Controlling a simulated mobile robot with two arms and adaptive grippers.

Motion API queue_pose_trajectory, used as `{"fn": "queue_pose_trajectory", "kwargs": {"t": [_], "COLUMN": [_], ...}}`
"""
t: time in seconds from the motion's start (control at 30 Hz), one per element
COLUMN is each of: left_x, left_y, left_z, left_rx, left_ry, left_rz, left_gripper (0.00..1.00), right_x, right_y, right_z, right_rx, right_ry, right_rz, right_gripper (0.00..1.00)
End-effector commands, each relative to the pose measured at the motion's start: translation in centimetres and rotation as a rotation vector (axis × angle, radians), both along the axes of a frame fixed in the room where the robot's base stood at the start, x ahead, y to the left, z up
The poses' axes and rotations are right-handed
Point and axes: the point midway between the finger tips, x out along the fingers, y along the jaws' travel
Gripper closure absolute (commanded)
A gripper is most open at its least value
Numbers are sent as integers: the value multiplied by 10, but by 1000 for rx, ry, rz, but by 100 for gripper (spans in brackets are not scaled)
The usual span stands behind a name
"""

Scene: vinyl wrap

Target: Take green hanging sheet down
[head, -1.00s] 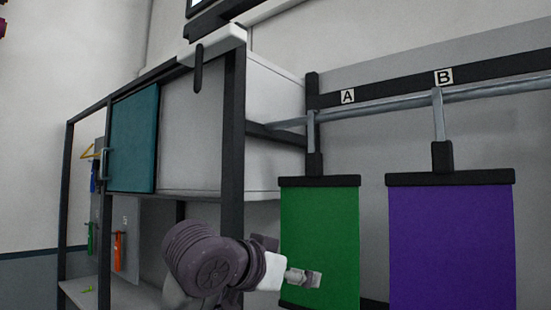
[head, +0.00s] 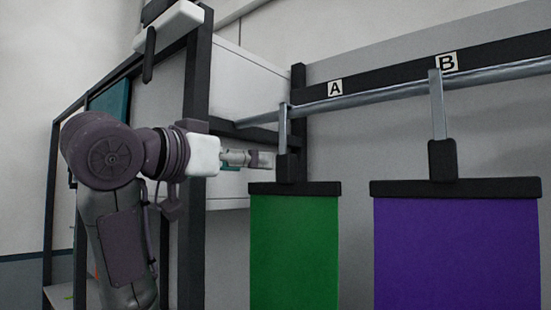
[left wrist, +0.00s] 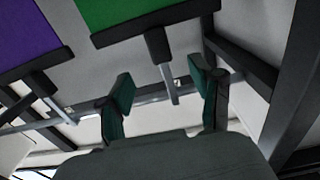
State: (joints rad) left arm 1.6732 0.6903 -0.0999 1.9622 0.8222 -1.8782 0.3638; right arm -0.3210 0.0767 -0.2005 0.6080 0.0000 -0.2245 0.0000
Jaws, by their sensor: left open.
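The green sheet (head: 294,250) hangs under label A from a black top bar. The bar has a black clip block (head: 286,170) and a grey hook (head: 283,124) over the horizontal rail. My left gripper (head: 262,159) is just left of the clip block, at about its height. In the left wrist view my left gripper (left wrist: 163,82) is open, and the green sheet (left wrist: 135,13) with its clip block (left wrist: 158,45) lies ahead of the fingers. The hook appears between the fingers; I cannot tell whether anything touches. My right gripper is not in view.
A purple sheet (head: 455,250) hangs under label B to the right, with a gap between the sheets. The metal rail (head: 390,94) runs above both. A shelf cabinet with a dark post (head: 195,100) stands close on the left, behind my arm.

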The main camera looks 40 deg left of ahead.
Motion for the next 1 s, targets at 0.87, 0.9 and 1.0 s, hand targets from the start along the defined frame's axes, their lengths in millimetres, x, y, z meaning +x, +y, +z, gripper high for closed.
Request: {"fn": "queue_pose_trajectory", "kwargs": {"t": [0.87, 0.9, 1.0], "left_x": [88, 88, 88], "left_y": [-8, -8, -8], "left_z": [0, 0, 0], "left_rx": [1, 1, 1], "left_ry": [1, 1, 1], "left_rz": [-1, -1, -1], "left_gripper": [35, 37, 54], "right_x": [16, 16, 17], "right_y": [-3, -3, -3], "right_z": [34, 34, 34], "right_rx": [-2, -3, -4], "right_ry": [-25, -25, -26], "right_rz": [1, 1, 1], "right_gripper": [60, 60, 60]}}
